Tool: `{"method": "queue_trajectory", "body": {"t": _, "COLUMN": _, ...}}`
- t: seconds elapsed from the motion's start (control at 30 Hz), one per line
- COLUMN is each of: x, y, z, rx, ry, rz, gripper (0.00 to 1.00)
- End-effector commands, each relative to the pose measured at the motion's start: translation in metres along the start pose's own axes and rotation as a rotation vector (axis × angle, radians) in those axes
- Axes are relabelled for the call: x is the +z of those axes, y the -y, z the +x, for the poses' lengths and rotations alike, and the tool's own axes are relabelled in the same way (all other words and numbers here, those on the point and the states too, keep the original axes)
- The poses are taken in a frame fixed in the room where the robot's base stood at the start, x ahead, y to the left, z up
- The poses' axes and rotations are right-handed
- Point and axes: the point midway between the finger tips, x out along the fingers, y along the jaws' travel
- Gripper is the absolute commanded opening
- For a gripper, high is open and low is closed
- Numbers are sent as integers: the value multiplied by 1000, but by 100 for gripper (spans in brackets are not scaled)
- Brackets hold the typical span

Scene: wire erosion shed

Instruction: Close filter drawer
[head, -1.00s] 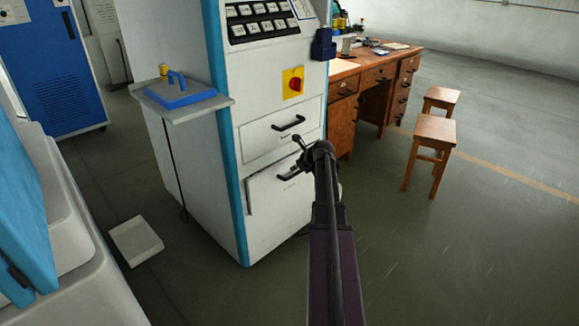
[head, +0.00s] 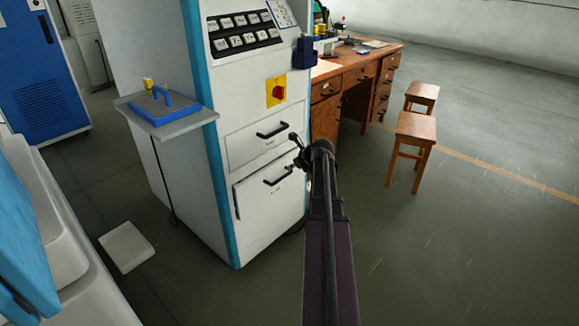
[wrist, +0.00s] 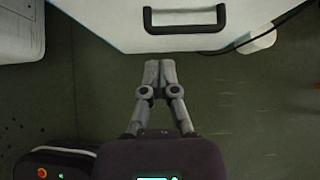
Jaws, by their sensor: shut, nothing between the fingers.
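The white machine cabinet has two drawer fronts with black handles in the head view, an upper one (head: 262,142) and a lower one (head: 262,196). Their labels are too small to read, so I cannot tell which is the filter drawer. The lower front seems to stand slightly proud, with a dark line along its left edge. My gripper (head: 296,150) is shut and empty, in front of the drawers near their right side. In the wrist view my closed fingers (wrist: 160,66) point at a white drawer front with a black handle (wrist: 187,19), apparently without touching it.
A side shelf (head: 188,124) on the cabinet holds a blue handled plate (head: 163,107). A wooden desk (head: 352,76) and two stools (head: 411,139) stand to the right. A white tray (head: 126,246) lies on the floor at left.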

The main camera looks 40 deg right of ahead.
Motion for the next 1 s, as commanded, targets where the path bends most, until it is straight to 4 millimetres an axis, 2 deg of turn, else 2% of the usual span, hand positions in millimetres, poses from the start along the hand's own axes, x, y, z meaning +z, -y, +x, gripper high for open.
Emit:
{"method": "queue_trajectory", "body": {"t": 0.2, "x": 0, "y": 0, "z": 0, "rx": 1, "ry": 0, "rz": 0, "gripper": 0}}
{"method": "queue_trajectory", "body": {"t": 0.23, "x": 0, "y": 0, "z": 0, "rx": 1, "ry": 0, "rz": -1, "gripper": 3}}
{"method": "queue_trajectory", "body": {"t": 0.4, "x": -2, "y": 0, "z": 2, "rx": 2, "ry": 5, "rz": -14, "gripper": 54}}
{"method": "queue_trajectory", "body": {"t": 0.43, "x": -2, "y": 0, "z": 2, "rx": 3, "ry": 7, "rz": -21, "gripper": 57}}
{"method": "queue_trajectory", "body": {"t": 0.67, "x": -14, "y": 2, "z": 11, "rx": 9, "ry": 54, "rz": -152, "gripper": 57}}
{"method": "queue_trajectory", "body": {"t": 1.0, "x": -38, "y": 11, "z": 27, "rx": -16, "ry": 192, "rz": -518, "gripper": 57}}
